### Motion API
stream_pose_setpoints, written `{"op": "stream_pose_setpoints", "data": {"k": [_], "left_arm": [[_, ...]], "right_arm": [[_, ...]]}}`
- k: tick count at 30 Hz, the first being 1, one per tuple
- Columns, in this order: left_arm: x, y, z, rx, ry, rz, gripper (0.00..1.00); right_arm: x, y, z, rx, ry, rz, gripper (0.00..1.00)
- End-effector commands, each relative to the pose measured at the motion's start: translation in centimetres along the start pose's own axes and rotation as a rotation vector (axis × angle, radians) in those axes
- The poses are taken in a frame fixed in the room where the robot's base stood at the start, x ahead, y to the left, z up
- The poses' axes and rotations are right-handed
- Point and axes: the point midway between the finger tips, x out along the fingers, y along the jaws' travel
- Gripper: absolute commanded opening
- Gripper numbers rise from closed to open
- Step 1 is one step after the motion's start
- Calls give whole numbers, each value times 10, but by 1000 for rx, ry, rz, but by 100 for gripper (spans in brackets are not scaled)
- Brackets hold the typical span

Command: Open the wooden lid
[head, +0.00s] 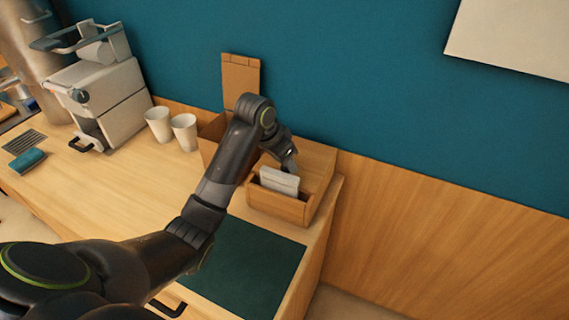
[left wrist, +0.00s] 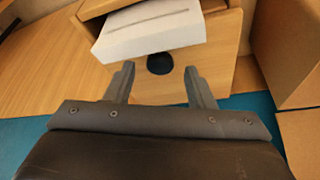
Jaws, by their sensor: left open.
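A wooden box (head: 282,206) stands on the counter near its right end, with a white packet (head: 279,180) in its front part. Behind the packet is a flat wooden lid (head: 316,156), lying down. In the left wrist view the lid (left wrist: 216,62) carries a round black knob (left wrist: 160,63), beside the white packet (left wrist: 150,30). My left gripper (head: 291,166) is over this box. In the wrist view its open fingers (left wrist: 161,88) are on either side of the knob's line, and I see nothing between them. The knob is hidden in the head view. My right gripper is out of view.
A second wooden box (head: 212,128) with an upright wooden panel (head: 240,76) stands left of my gripper, partly hidden by my arm. White cups (head: 184,132) and a coffee machine (head: 102,95) are further left. A teal wall (head: 350,90) rises behind. A dark green mat (head: 250,268) lies clear in front.

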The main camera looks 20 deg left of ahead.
Motion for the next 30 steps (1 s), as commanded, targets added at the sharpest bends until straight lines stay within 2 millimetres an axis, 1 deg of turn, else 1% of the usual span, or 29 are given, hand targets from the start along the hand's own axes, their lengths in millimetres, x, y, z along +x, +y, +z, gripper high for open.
{"op": "stream_pose_setpoints", "data": {"k": [3,6,14,25,30], "left_arm": [[10,1,0,0,0,2,49],[14,0,0,0,0,0,49],[15,0,0,1,0,-1,49],[15,0,0,0,0,0,1],[15,0,0,0,0,0,0]], "right_arm": [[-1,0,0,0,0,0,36],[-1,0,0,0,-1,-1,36],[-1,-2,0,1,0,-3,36],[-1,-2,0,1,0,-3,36],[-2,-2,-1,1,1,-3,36]]}}
